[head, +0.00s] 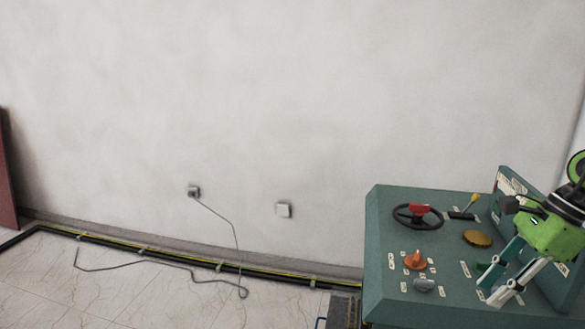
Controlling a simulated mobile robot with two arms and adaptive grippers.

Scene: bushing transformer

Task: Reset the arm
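My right gripper (487,294) has a green body and hangs over the right part of a green control console (385,245) at the lower right. Its two fingers point down and to the left, with a gap between them and nothing held. I cannot tell whether the fingertips touch the console top. My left gripper is not in view.
The console carries a black handwheel with a red centre (419,211), a yellow-tipped lever (474,199), a brass cap (478,239), an orange knob (415,260) and a grey knob (424,285). The tiled floor is mostly clear.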

